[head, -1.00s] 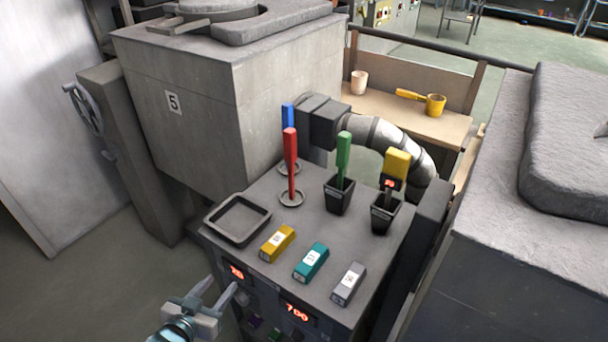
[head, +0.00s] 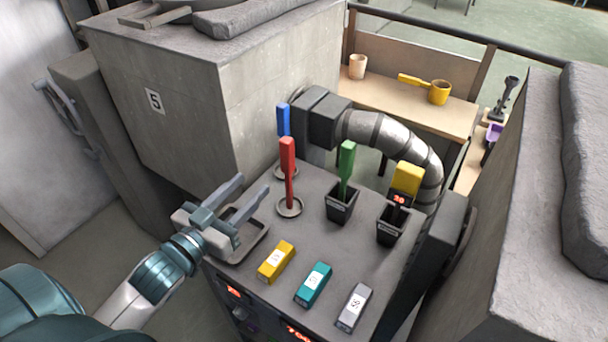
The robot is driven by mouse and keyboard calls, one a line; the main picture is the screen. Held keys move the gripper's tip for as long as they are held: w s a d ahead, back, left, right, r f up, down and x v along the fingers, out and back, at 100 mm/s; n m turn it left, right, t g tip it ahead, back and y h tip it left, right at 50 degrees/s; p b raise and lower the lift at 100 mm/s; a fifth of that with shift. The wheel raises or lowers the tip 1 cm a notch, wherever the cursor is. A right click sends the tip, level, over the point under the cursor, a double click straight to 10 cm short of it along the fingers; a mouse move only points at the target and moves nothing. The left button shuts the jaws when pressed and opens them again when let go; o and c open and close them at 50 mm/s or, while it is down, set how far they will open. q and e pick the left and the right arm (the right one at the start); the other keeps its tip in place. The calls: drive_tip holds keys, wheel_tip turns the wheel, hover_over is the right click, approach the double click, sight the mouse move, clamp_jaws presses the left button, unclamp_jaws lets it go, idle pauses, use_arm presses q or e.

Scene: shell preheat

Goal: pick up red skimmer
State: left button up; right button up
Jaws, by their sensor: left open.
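The red skimmer (head: 288,160) stands upright on the grey console top, its handle up and its round ring base on the surface. My left gripper (head: 254,194) is open and empty. It is above the shallow square tray, to the left of the red skimmer and apart from it, with its fingers pointing up and right in the picture. My right gripper is not in the head view.
A blue-handled tool (head: 283,120) stands just behind the skimmer. A green-handled tool (head: 347,160) and a yellow-topped tool (head: 407,178) stand in black cups to the right. Yellow (head: 277,262), teal (head: 314,285) and grey (head: 354,307) blocks lie in front. The square tray (head: 262,238) is partly hidden.

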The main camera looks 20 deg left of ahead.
sight(282, 152)
use_arm(q)
drive_tip(key=w+p, duration=0.1)
drive_tip(key=w, duration=0.3)
drive_tip(key=w+d+r+p, duration=0.1)
drive_tip(key=w, duration=0.3)
drive_tip(key=w+d+p, duration=0.1)
drive_tip(key=w, duration=0.2)
drive_tip(key=shift+w+d+r+p, duration=0.15)
drive_tip(key=shift+w+r+p, duration=0.25)
drive_tip(key=shift+w+f+h, duration=0.1)
drive_tip(key=shift+w+h, duration=0.2)
drive_tip(key=shift+w, duration=0.2)
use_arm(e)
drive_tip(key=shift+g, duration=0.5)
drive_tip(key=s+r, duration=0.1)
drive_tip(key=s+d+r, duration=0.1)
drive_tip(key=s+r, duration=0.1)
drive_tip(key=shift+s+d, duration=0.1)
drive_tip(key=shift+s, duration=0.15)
use_arm(q)
drive_tip(key=shift+w+d+p, duration=0.2)
drive_tip(key=shift+w+p, duration=0.25)
drive_tip(key=shift+w+d+p, duration=0.25)
drive_tip(key=shift+w+p, duration=0.2)
drive_tip(key=shift+w, duration=0.6)
drive_tip(key=shift+w+d+p, duration=0.2)
drive_tip(key=shift+w+p, duration=0.25)
drive_tip(key=shift+w, duration=0.55)
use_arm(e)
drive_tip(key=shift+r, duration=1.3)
